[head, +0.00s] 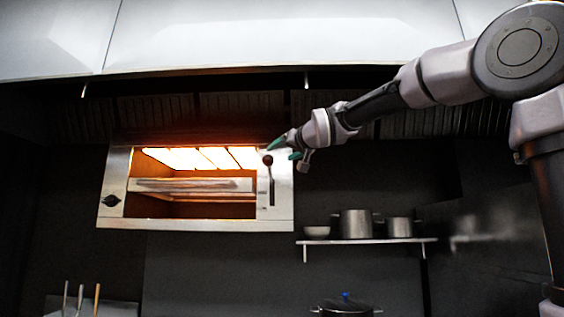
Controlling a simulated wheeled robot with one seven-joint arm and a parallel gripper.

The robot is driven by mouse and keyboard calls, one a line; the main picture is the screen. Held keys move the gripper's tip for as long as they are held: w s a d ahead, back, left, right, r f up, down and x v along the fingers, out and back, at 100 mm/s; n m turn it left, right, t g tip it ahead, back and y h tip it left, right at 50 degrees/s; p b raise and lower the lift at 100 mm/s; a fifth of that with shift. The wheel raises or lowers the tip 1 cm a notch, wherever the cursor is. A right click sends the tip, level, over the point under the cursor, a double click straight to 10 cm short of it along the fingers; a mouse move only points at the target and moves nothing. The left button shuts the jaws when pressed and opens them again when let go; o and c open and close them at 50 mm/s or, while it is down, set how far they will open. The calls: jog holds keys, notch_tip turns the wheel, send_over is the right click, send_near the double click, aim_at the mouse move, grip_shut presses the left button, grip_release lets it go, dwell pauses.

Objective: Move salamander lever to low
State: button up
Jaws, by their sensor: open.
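The salamander (280,225) is a steel-fronted grill mounted on the dark wall, with bright orange heating elements glowing inside. Its lever (270,172) has a dark round knob at the upper end and sits in a slot on the right front panel. The knob is near the top of the slot. My gripper (283,149) comes in from the right, with green fingertips just above and right of the knob. It is open and holds nothing. I cannot tell whether a fingertip touches the knob.
A wall shelf (370,241) to the lower right holds a bowl (317,232) and two metal pots (355,224). A lidded pot (345,306) stands below. A pale hood (280,35) overhangs above.

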aim_at(271, 159)
jog(key=x, duration=1)
jog(key=shift+f, duration=0.1)
grip_shut()
